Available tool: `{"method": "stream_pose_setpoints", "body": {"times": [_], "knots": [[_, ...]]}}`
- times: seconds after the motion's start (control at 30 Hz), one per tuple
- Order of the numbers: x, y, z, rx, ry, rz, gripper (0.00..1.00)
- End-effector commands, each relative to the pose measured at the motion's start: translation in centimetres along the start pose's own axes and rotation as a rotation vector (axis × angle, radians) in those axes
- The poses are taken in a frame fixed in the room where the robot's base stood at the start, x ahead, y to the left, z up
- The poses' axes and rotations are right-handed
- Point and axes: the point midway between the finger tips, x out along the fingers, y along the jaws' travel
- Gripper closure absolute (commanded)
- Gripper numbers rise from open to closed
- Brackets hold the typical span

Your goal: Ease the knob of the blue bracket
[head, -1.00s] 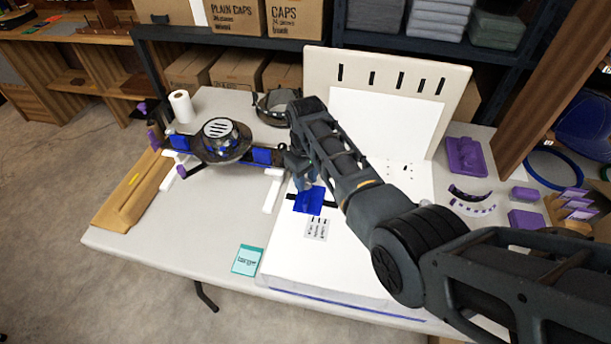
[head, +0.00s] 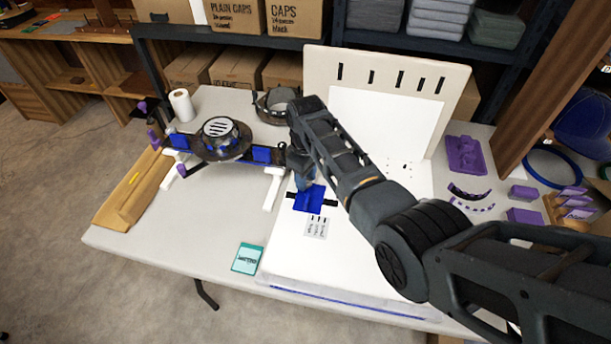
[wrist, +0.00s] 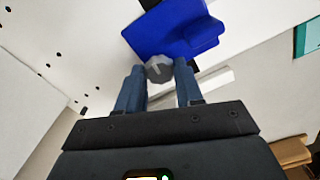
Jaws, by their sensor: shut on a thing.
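The blue bracket (head: 308,200) sits on the white board on the table in the head view, below the end of my arm. It fills the upper middle of the wrist view (wrist: 172,30), with a dark strip running under it. Its grey faceted knob (wrist: 159,68) sits at the bracket's near edge in the wrist view. My gripper (wrist: 160,75) has its two blue-grey fingers on either side of the knob and is shut on it. In the head view my gripper (head: 304,182) is partly hidden by my arm, and the knob cannot be made out.
A white upright panel (head: 385,115) with dark slots stands behind the board. A black ring-shaped fixture (head: 222,140) on a blue-ended bar lies to the left. A teal card (head: 247,258) lies at the front edge. Purple parts (head: 465,155) lie on the right.

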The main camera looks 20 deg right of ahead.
Motion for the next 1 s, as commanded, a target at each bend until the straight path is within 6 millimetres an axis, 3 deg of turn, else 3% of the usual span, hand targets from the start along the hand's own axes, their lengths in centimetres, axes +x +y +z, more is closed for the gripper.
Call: {"method": "stream_pose_setpoints", "body": {"times": [0.3,0.57,1.0], "knots": [[-0.1,0.1,0.0,0.002,0.002,0.003,0.38],[-0.3,0.1,-0.1,0.001,0.002,0.002,0.38],[-6.4,0.2,-0.1,0.001,0.003,0.003,0.38]]}}
